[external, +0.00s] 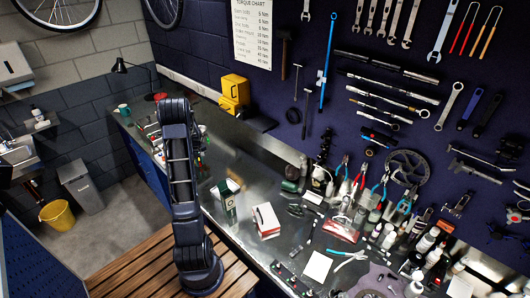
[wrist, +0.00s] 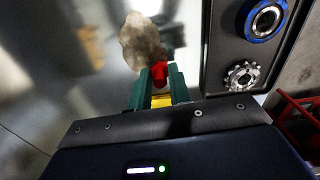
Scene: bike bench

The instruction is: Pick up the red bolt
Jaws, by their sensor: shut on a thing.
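In the wrist view, my gripper (wrist: 160,80) has two green fingers closed on a small red piece, which I take to be the red bolt (wrist: 159,70). Its red end shows between the fingertips; the rest of it is hidden by the fingers. A yellow patch shows between the fingers, nearer the palm. In the external view my arm hides most of the gripper, and the bolt cannot be made out there.
A crumpled beige rag (wrist: 143,44) lies just beyond the fingertips. A dark tray (wrist: 227,72) at right holds a blue-ringed part (wrist: 265,19) and a silver cog (wrist: 243,75). A red crate (wrist: 298,125) is at far right. The metal bench (external: 230,150) carries many tools.

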